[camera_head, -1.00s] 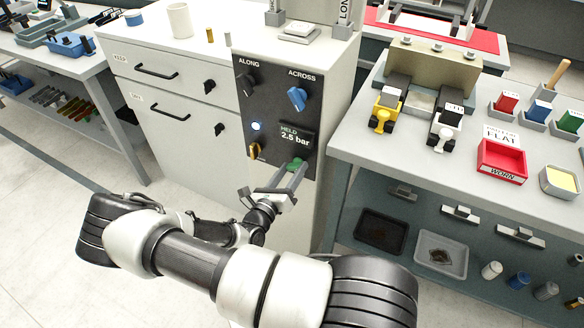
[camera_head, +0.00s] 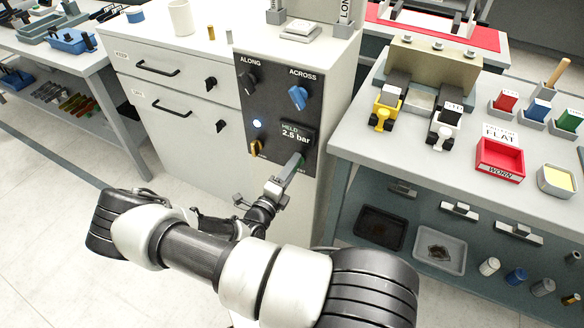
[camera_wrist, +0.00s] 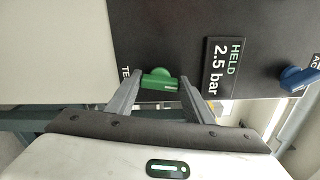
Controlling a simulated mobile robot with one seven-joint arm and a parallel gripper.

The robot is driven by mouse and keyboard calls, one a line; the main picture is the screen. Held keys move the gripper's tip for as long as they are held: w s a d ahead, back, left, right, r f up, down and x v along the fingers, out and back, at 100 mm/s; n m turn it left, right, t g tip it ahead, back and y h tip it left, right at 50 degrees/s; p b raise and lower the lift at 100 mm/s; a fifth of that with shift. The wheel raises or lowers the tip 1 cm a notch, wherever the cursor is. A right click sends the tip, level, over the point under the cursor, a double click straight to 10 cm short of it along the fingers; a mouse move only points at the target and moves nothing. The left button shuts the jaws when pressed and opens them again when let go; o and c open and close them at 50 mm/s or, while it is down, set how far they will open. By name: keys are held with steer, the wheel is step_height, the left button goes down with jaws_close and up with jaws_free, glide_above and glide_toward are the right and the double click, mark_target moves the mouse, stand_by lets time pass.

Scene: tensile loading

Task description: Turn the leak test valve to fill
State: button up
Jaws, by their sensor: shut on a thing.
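The green valve knob (camera_head: 296,159) is on the lower right of the dark control panel, above a partly hidden label. In the wrist view the green knob (camera_wrist: 160,80) lies between the two fingertips, its bar running across the gap, beside lettering starting "TE". My gripper (camera_head: 288,174) is shut on this knob, in front of the panel. The wrist view shows my gripper (camera_wrist: 160,88) with a finger at each end of the bar. The display (camera_head: 295,136) above the knob reads "HELD 2.5 bar". The fingers hide part of the knob in the head view.
Black and blue knobs (camera_head: 298,97) are higher on the panel. Drawers stand left; a bench (camera_head: 375,150) with trays and blocks stands close on the right.

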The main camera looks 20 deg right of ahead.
steer(key=shift+n, duration=0.9)
steer(key=o, duration=1.1)
steer(key=shift+c, duration=0.2)
steer(key=v, duration=1.7)
steer(key=shift+a, duration=0.2)
steer(key=shift+s+f, duration=0.1)
steer(key=shift+s, duration=0.05)
